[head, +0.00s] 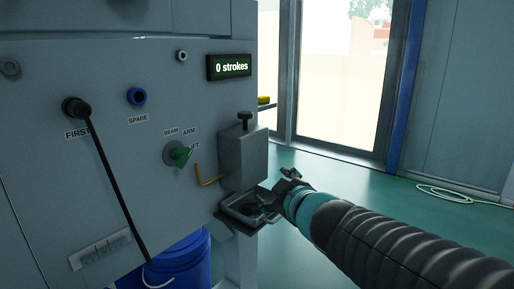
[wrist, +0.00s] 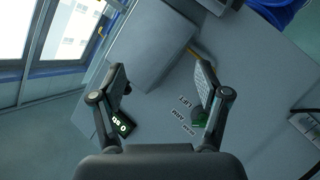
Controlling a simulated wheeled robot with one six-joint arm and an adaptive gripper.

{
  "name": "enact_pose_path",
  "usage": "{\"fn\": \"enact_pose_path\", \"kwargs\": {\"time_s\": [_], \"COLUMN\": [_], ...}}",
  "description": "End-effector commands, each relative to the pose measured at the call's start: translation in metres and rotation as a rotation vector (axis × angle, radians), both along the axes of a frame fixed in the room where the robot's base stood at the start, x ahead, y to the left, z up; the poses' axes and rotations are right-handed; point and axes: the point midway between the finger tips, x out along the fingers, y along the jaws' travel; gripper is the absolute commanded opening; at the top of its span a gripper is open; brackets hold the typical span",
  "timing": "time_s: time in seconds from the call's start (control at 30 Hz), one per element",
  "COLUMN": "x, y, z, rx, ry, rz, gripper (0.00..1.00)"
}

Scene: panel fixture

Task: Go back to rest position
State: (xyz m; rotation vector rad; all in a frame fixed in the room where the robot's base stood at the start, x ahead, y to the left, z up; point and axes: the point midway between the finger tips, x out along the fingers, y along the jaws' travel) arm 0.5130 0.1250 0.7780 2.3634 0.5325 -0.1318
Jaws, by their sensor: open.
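My gripper (head: 287,186) is at the end of my arm, at the right side of the panel (head: 60,190), close to a grey box with a black knob on top (head: 243,155). In the wrist view my gripper (wrist: 160,82) has its two fingers wide apart, with nothing held between them. The grey box (wrist: 150,45) shows ahead of the fingers there. A green selector knob (head: 180,155) sits on the panel by the labels BEAM, ARM and LIFT. A display (head: 229,66) reads "0 strokes".
A small tray (head: 240,208) juts out under the box, beside my gripper. A bent yellow rod (head: 209,178) sticks out left of the box. A black cable (head: 115,185) hangs from the FIRST socket. A blue bucket (head: 180,262) stands below. Green floor (head: 330,180) is open at right.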

Motion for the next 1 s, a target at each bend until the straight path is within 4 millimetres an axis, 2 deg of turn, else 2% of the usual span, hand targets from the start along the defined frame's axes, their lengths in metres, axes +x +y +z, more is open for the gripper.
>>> {"fn": "enact_pose_path", "kwargs": {"time_s": [0.1,0.17,0.3,0.4,0.53,0.63,0.7,1.0], "x": [-0.01,-0.022,-0.066,-0.105,-0.156,-0.192,-0.208,-0.218], "y": [-0.045,-0.066,-0.105,-0.119,-0.123,-0.119,-0.116,-0.124], "z": [-0.027,-0.041,-0.077,-0.098,-0.116,-0.121,-0.119,-0.098], "rx": [0.018,0.033,0.083,0.134,0.211,0.289,0.344,0.418], "ry": [0.146,0.23,0.454,0.618,0.808,0.928,0.966,0.91], "rz": [-0.202,-0.298,-0.494,-0.596,-0.682,-0.721,-0.735,-0.76], "gripper": [0.75,0.75,0.75,0.75,0.75,0.75,0.75,0.75]}}
